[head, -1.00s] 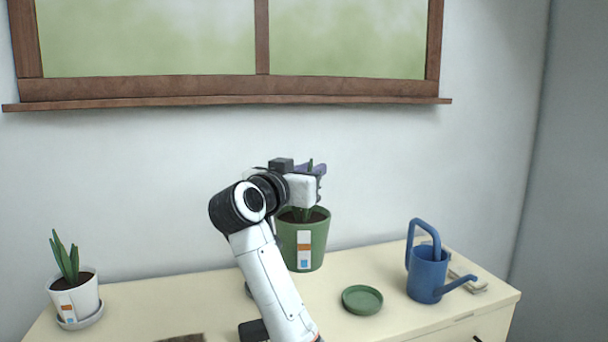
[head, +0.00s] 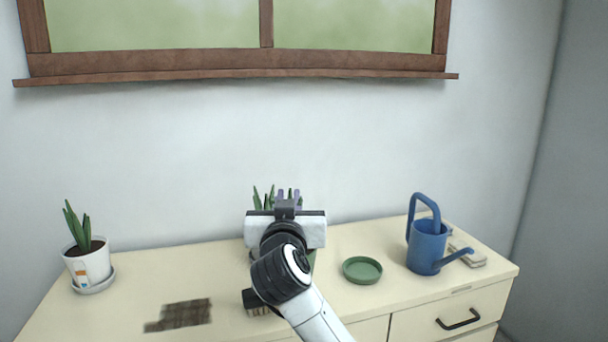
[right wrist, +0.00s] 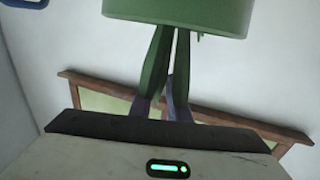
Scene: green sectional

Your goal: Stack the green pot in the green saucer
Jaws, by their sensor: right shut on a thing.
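My right gripper (head: 287,215) is shut on the green pot, at its plant side, and hides most of it in the head view. The green saucer (head: 362,270) lies empty on the cabinet top, right of the gripper. The pot's base is hidden, so I cannot tell its height. My left gripper is not in view.
A blue watering can (head: 427,247) stands right of the saucer, its spout pointing right. A white pot (head: 88,264) with a plant sits on a saucer at the left. A dark brown mat (head: 184,314) lies in front. A dark brush-like thing (head: 258,304) lies partly behind my arm.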

